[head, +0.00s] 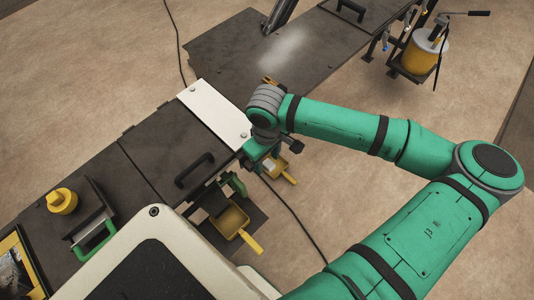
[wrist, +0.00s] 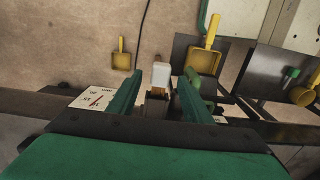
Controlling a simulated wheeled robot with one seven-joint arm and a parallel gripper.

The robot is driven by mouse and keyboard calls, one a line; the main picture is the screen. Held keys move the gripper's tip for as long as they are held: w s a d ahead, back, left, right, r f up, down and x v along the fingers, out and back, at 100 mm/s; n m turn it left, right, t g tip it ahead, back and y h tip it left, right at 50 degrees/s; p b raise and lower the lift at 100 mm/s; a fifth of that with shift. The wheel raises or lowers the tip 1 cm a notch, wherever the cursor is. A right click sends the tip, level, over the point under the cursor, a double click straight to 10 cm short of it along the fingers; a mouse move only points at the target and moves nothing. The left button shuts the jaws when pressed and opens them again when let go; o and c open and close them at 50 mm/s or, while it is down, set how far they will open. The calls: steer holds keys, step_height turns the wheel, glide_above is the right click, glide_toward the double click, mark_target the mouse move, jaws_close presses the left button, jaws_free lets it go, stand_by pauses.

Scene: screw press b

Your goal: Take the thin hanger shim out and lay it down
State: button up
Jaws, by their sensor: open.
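My gripper (wrist: 160,80) is open in the wrist view, with one green finger on each side of a small upright white piece (wrist: 161,73). A narrow brown-and-grey part (wrist: 155,93) shows just below that white piece, also between the fingers. I see a gap beside the fingers and cannot tell any contact. I cannot make out for certain which of these is the thin hanger shim. In the head view the gripper is at the edge of the dark bench (head: 155,150), mostly hidden by my wrist.
A white plate (head: 215,113), a black handle (head: 194,170) and a yellow knob (head: 61,200) are on the bench. A yellow pot (head: 424,52) stands at the back right.

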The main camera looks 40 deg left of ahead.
steer(key=shift+w+f, duration=0.1)
steer(key=shift+f, duration=0.05)
steer(key=shift+c, duration=0.3)
steer(key=c, duration=1)
steer(key=o, duration=0.4)
steer(key=shift+c, duration=0.2)
jaws_close()
steer(key=shift+d, duration=0.4)
steer(key=shift+d, duration=0.25)
steer(key=shift+s+d, duration=0.1)
steer(key=shift+s, duration=0.1)
